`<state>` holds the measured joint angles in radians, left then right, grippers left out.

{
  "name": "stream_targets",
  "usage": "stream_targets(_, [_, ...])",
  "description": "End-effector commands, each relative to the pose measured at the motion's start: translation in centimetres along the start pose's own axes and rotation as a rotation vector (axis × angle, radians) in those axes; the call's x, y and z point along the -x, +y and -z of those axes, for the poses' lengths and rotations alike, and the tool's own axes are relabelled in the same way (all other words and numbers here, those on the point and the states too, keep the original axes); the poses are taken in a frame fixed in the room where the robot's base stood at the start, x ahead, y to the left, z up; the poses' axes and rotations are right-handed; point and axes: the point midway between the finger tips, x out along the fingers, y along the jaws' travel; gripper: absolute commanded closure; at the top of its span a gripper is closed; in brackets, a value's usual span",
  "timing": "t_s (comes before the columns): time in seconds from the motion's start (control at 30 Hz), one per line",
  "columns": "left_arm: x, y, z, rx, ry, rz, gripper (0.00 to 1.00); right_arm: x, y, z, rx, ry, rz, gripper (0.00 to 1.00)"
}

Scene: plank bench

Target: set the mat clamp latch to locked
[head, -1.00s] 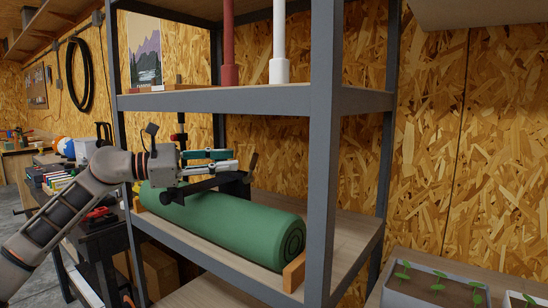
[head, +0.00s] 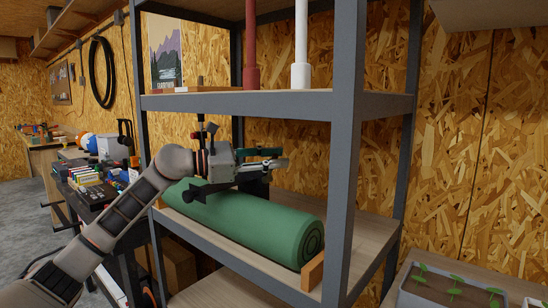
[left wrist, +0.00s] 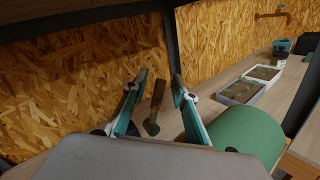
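The green rolled mat (head: 260,225) lies on the middle shelf. The black mat clamp (head: 208,191) sits over its far-left part. My left gripper (head: 270,158) is above the clamp, pointing right, and hides part of it. In the left wrist view, my left gripper (left wrist: 154,84) is open, its two teal-and-white fingers well apart. A dark brown lever (left wrist: 156,108), apparently the clamp latch, stands between them with visible gaps on both sides. The mat's end also shows in the left wrist view (left wrist: 245,135). My right gripper is not in view.
The upper shelf (head: 270,104) runs above my gripper. A planter (head: 445,290) with seedlings stands at the lower right.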

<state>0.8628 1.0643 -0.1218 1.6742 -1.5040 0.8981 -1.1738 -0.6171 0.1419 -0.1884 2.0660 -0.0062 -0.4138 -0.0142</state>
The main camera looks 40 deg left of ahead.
Motion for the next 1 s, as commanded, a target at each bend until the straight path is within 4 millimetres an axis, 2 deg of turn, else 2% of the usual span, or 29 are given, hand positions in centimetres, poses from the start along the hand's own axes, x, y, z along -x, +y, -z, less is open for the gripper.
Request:
stream_targets(0.27, [-0.1,0.0,0.1,0.001,0.0,0.0,0.72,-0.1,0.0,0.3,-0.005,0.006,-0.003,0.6])
stream_targets(0.37, [-0.1,0.0,0.0,0.001,0.0,0.0,0.98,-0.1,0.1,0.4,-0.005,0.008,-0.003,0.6])
stream_targets(0.4, [-0.1,0.0,0.0,0.001,0.0,0.0,1.0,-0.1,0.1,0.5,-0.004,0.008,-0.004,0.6])
stream_targets(0.77, [-0.2,-0.2,-0.1,-0.023,0.013,0.006,1.0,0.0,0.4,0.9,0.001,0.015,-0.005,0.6])
stream_targets(1.0, [-0.5,-0.8,-0.4,-0.129,0.072,0.03,1.0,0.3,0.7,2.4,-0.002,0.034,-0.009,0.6])
